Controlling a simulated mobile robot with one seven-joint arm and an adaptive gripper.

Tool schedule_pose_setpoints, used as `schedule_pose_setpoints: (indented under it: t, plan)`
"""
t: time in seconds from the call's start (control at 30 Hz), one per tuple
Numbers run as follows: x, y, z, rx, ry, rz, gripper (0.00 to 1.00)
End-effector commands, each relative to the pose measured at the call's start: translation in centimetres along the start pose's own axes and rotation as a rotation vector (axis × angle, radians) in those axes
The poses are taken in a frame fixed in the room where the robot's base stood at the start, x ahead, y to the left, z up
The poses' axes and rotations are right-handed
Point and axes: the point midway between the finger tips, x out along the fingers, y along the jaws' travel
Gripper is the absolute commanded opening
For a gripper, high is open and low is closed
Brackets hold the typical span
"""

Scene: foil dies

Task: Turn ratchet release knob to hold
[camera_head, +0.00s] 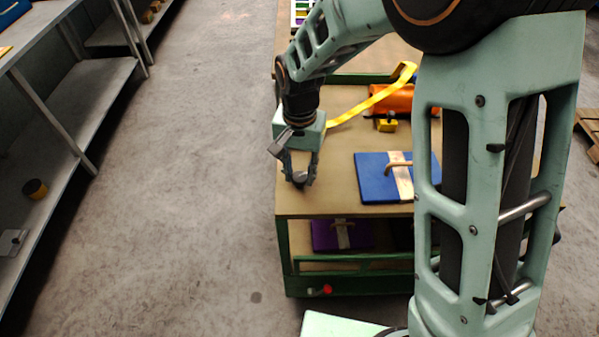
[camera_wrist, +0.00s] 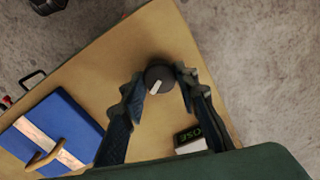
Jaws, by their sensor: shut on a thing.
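The knob (camera_wrist: 161,74) is a round dark grey cap with a short white pointer mark. It stands near the corner of the tan cart top, and in the wrist view its mark points toward the lower left. My gripper (camera_wrist: 161,82) has one finger on each side of the knob and is shut on it. In the head view my gripper (camera_head: 301,178) reaches down to the near left corner of the cart; the knob is hard to make out there. A small dark label with green letters (camera_wrist: 187,135), partly hidden, reads something like "OSE". No "hold" marking is visible.
A blue panel (camera_head: 372,189) with a pale strip and a tan handle lies right of my gripper. A purple panel (camera_head: 326,235) is on the lower shelf. Grey shelving stands left.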

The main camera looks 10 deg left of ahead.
Motion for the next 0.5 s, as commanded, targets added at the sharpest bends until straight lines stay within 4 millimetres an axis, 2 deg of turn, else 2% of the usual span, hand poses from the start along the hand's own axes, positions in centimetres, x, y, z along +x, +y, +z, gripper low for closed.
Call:
schedule_pose_setpoints:
  t: [0.5]
  plan:
    - [-0.07,0.02,-0.08,-0.488,0.001,-0.001,0.04]
